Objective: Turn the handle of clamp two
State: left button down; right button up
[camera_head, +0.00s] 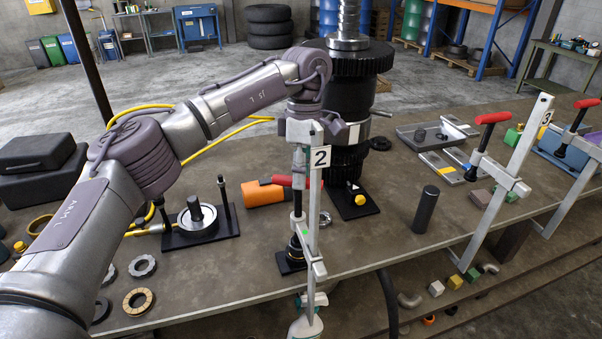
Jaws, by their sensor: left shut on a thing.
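Clamp two is a grey metal bar clamp (314,215) standing upright at the front edge of the bench, with a white plate marked "2" (320,157). Its red handle (279,181) points left from a dark spindle. My left arm comes in from the left and its wrist hangs over the clamp. My left gripper (299,174) points down and is shut on the handle of clamp two; the clamp's bar and plate partly hide it. My right gripper is not in view.
An orange cylinder (262,192) lies left of the clamp. A dark gear stack (350,90) stands behind it. A dark upright cylinder (426,210) stands to the right, before another red-handled clamp (505,170). Several rings lie at the front left. Bare bench shows between them.

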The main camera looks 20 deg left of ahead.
pick_arm(q)
jog(key=shift+w+r, duration=0.1)
jog(key=shift+r, duration=0.2)
jog(key=c, duration=1.1)
grip_release()
jog(key=shift+o, duration=0.5)
jog(key=shift+f, duration=0.2)
notch_tip(320, 180, up, 12)
jog(key=w, duration=0.2)
jog(key=shift+w+f, duration=0.1)
